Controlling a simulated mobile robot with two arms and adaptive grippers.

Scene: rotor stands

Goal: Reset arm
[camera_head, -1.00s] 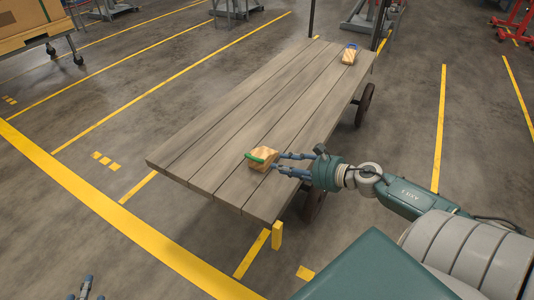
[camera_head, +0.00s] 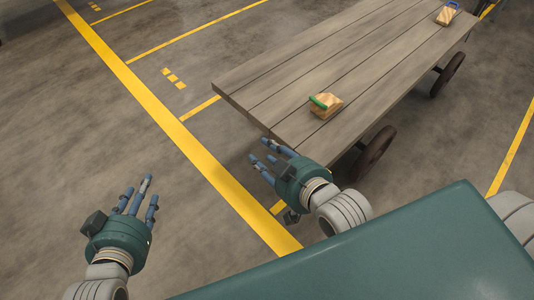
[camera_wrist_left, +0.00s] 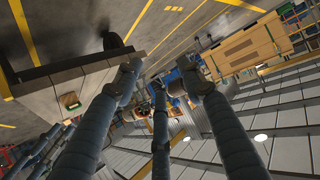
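My left gripper (camera_head: 142,193) is at the lower left of the head view, over bare floor. Its fingers are spread and empty, and they also show in the left wrist view (camera_wrist_left: 158,82). My right gripper (camera_head: 267,160) is just off the near edge of the cart, fingers apart with nothing between them. A wooden block with a green handle (camera_head: 328,107) rests on the cart's plank top (camera_head: 290,105), apart from both grippers. It also shows at the left of the left wrist view (camera_wrist_left: 69,102). A second wooden block with a blue handle (camera_head: 445,17) stands at the far end.
The cart has dark wheels (camera_head: 374,151) along its near right side. Yellow lines (camera_head: 155,105) mark the grey floor, which is clear left of the cart. The left wrist view shows a large wooden crate (camera_wrist_left: 248,47) farther off.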

